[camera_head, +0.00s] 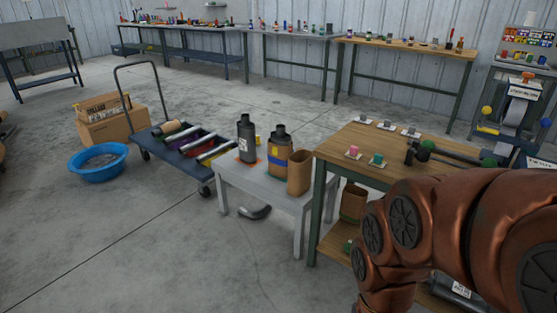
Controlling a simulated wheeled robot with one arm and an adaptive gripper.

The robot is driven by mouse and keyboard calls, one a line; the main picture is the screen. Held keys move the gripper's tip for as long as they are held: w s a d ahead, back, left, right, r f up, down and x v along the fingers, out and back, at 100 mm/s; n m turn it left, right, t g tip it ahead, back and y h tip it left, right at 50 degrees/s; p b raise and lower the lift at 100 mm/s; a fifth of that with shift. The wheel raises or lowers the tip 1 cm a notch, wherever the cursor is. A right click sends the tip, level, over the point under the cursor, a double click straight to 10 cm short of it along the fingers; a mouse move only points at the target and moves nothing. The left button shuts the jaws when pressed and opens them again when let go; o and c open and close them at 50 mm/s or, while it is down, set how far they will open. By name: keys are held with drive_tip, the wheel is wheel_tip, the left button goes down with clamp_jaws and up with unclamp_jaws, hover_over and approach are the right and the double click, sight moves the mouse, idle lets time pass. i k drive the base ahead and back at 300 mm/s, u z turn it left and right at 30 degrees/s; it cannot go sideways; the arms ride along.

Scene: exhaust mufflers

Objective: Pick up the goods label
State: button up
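I cannot tell which item is the goods label. Several small white cards lie on the wooden table, among them one under a pink block (353,151) and one under a green block (377,159). More white cards with small grey pieces lie along its far edge, one of them at the left (364,119). A dark canister (246,140) on the white table bears a small pale label. A dark cylinder low at the right also has a white label (461,288). My copper-coloured arm fills the lower right; my gripper is not in view.
The wooden table (340,139) adjoins the lower white table (228,172), which holds a second canister (278,158) and a brown bag (299,173). A dark, green-capped part (428,146) lies on the wood. A loaded cart (170,139) and blue basin (98,169) stand left; front-left floor is clear.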

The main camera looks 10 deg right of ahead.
sight(386, 126)
drive_tip(key=z, duration=0.4)
drive_tip(key=i, duration=1.95)
drive_tip(key=u, duration=0.15)
